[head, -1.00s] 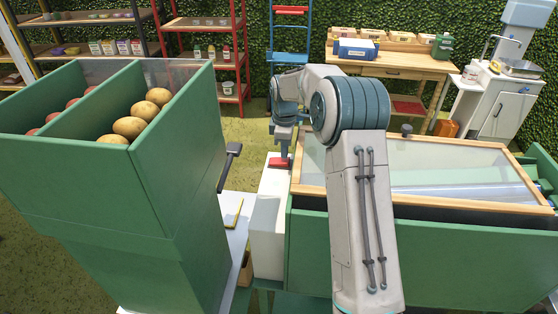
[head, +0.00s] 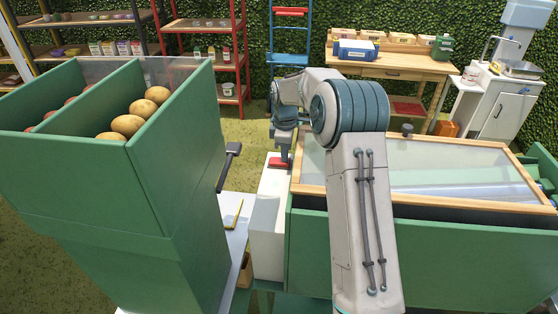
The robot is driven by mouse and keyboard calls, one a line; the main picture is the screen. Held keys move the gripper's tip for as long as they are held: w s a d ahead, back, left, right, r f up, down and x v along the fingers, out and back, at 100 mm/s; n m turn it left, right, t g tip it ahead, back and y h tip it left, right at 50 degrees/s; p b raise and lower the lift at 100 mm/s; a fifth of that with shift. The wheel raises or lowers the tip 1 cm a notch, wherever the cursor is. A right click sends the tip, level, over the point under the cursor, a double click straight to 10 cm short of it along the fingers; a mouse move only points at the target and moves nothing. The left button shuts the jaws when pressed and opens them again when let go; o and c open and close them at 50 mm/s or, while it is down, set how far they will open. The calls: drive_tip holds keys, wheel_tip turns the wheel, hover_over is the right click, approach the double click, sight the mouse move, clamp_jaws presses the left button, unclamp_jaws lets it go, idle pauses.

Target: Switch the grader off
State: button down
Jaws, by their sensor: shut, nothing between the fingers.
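The grader (head: 410,240) appears to be the green machine on the right, with a wood-framed clear lid (head: 440,165). A white housing (head: 266,222) stands at its left end. A small red part (head: 279,164), perhaps a switch, sits on top of the housing's far end. My gripper (head: 283,156) is shut and points down right at the red part. Its fingertips are small and partly hidden, and I cannot tell whether they touch the red part. My arm covers some of the grader.
A green hopper (head: 170,150) with potatoes (head: 127,126) and red produce in two bays stands close on the left. A dark handle (head: 229,165) juts from its side. A wooden table (head: 400,62) and shelves (head: 205,45) stand at the back, with grassy floor between.

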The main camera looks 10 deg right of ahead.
drive_tip(key=shift+f, duration=0.3)
drive_tip(key=shift+a+r+p, duration=0.15)
drive_tip(key=shift+r+p, duration=0.45)
drive_tip(key=shift+r, duration=0.3)
drive_tip(key=shift+r+p, duration=1.9)
drive_tip(key=shift+r, duration=0.75)
